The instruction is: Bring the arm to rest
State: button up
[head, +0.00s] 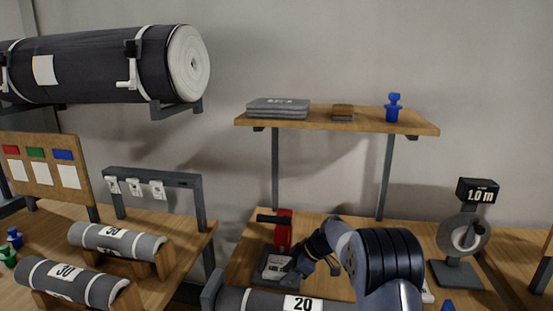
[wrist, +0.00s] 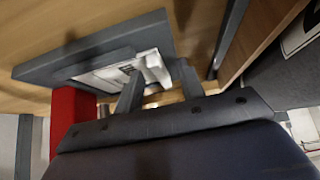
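My gripper (head: 298,266) is low over the front table in the head view, beside a red device with a black handle (head: 283,230). In the wrist view its two fingers (wrist: 160,82) stand apart with nothing seen gripped between them. Past the fingertips lies a dark base plate (wrist: 60,68) with a white labelled piece (wrist: 150,65) on it. The white piece also shows in the head view (head: 273,266). I cannot tell whether the fingertips touch it. My arm bends down from the right.
A grey roll marked 20 (head: 260,300) lies at the table's front, close below my gripper. A shelf (head: 360,122) holds grey folded pieces and a blue item above. A dial stand marked 1.0 m (head: 463,240) stands right. More rolls (head: 117,240) lie left.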

jog(key=shift+r, duration=0.1)
dwell(0.3)
jog(key=shift+w+d+r, duration=0.1)
jog(key=shift+d+r, duration=0.3)
jog(key=shift+r, duration=0.05)
jog(key=v, duration=0.9)
jog(key=x, duration=1)
jog(key=shift+a+f, duration=0.15)
jog(key=shift+s, duration=0.75)
